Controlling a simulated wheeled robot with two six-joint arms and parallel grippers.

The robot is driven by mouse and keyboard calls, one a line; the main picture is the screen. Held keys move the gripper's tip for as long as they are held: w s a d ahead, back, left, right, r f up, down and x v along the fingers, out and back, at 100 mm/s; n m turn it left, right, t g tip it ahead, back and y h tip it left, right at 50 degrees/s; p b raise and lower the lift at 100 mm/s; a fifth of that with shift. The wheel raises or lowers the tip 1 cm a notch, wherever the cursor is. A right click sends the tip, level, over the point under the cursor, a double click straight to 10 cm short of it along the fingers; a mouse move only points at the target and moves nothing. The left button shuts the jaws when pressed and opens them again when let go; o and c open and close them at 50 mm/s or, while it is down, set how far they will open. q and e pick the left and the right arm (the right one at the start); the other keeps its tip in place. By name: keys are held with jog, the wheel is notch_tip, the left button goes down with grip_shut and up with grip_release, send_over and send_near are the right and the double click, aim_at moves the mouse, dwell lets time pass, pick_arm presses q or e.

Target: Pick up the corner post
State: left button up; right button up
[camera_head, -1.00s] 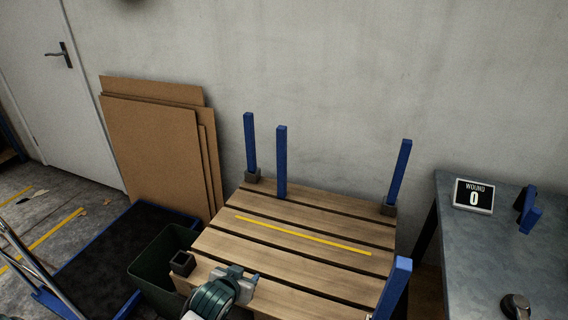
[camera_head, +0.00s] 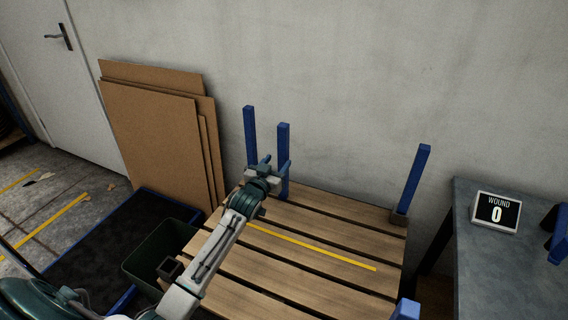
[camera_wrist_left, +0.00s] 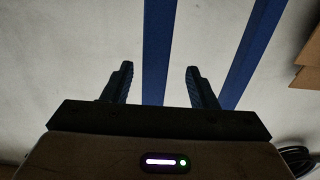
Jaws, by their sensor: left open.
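A blue corner post (camera_head: 283,140) stands upright on the wooden pallet (camera_head: 325,232) near its back edge, not in a socket. My left gripper (camera_head: 276,168) is open at the lower part of this post. In the left wrist view the post (camera_wrist_left: 158,50) runs between the two open fingers (camera_wrist_left: 160,85), apart from both. Whether it is fully between them in depth I cannot tell. The gripper hides part of its lower end. A dark square socket (camera_head: 170,268) at the front left corner is empty. My right gripper is not in view.
Another blue post (camera_head: 249,130) stands just left at the back corner; it shows in the wrist view (camera_wrist_left: 252,50). More posts stand at the back right (camera_head: 415,180) and front right (camera_head: 406,310). A green bin (camera_head: 155,250), cardboard sheets (camera_head: 155,130) and a metal table (camera_head: 475,265) surround the pallet.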

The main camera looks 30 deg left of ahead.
aim_at(286, 154)
pick_arm(q)
jog(key=shift+w+f, duration=0.15)
jog(key=shift+w, duration=0.6)
jog(key=w, duration=0.5)
jog(key=shift+s+d, duration=0.1)
grip_shut()
